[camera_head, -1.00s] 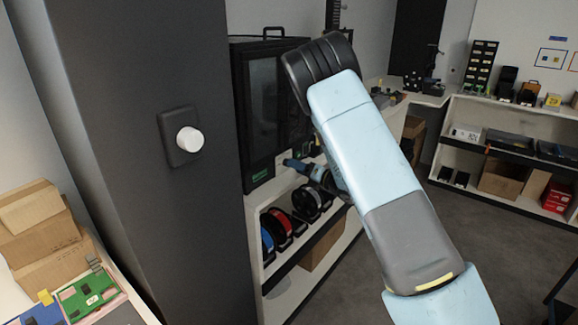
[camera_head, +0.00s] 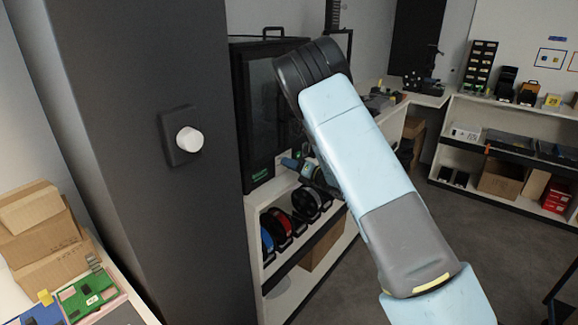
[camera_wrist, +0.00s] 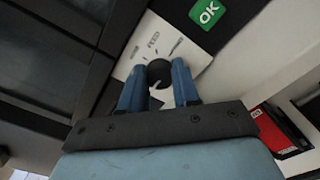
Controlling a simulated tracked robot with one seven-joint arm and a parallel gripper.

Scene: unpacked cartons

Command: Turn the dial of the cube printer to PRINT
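The cube printer appears to be the black box-shaped machine (camera_head: 262,115) with a dark glass front, left of my arm in the head view. A short pale pointer line shows at the dial's lower edge. My gripper (camera_wrist: 159,68) has its two blue fingers apart, one on each side of the dial. Narrow gaps seem to show beside the dial; I cannot tell how deep the fingers reach. The head view hides the dial.
A dark pillar (camera_head: 150,230) with a white knob (camera_head: 189,139) on a plate stands at left. A white shelf (camera_head: 252,215) with several spools is below the machine. A green OK label (camera_wrist: 207,12) shows beyond the panel. Cartons (camera_head: 42,235) lie at far left.

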